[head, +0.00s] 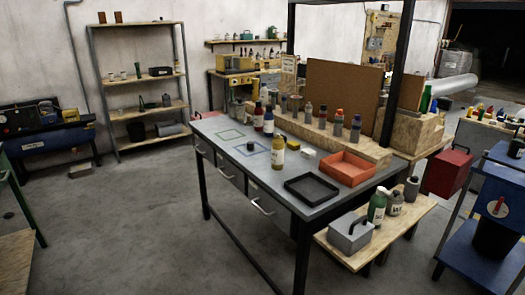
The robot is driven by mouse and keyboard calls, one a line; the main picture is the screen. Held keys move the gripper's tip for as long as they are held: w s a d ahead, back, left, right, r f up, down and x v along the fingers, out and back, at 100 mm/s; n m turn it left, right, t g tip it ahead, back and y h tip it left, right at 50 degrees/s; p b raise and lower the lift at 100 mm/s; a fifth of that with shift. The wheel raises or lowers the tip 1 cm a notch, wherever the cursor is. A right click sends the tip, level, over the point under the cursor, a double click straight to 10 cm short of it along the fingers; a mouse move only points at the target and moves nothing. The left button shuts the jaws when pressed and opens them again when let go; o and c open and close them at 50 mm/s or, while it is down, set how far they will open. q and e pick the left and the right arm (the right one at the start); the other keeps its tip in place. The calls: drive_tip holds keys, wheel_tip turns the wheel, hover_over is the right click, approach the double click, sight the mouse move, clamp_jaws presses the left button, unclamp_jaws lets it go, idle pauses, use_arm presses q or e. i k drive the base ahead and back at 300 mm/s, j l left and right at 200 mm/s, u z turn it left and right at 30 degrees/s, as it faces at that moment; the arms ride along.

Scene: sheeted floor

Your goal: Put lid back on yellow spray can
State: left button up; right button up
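A yellow spray can (277,155) stands upright on the grey workbench (225,157), near the middle of its top. A pale label shows on its side, and its top is too small to make out clearly. A small dark round piece (250,146), which looks like a lid, lies on the bench to the left of the can and apart from it. Neither of my grippers is in view.
A black tray (312,188) and an orange tray (347,169) are right of the can. Red and blue bottles (268,123) stand behind it. A yellow block (293,146) and a white block (308,154) lie nearby. The floor (140,215) left of the bench is clear.

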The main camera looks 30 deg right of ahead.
sight(278, 142)
drive_tip(key=i+z, duration=0.2)
drive_tip(key=z, duration=0.25)
drive_tip(key=i+j+z, duration=0.1)
drive_tip(key=i+z, duration=0.15)
drive_tip(key=z, duration=0.2)
drive_tip(key=i+j+z, duration=0.15)
drive_tip(key=z, duration=0.3)
drive_tip(key=i+j+z, duration=0.1)
drive_tip(key=i+j, duration=0.15)
drive_tip(key=i+j+z, duration=0.1)
drive_tip(key=i+j, duration=0.15)
drive_tip(key=j, duration=0.2)
drive_tip(key=i+j, duration=0.25)
drive_tip(key=j, duration=0.15)
drive_tip(key=i+j+z, duration=0.15)
drive_tip(key=j, duration=0.25)
drive_tip(key=i+j+z, duration=0.1)
drive_tip(key=i+j, duration=0.35)
drive_tip(key=j, duration=0.15)
drive_tip(key=i+j, duration=0.1)
drive_tip(key=j, duration=0.2)
drive_tip(key=i+j, duration=0.15)
drive_tip(key=j, duration=0.15)
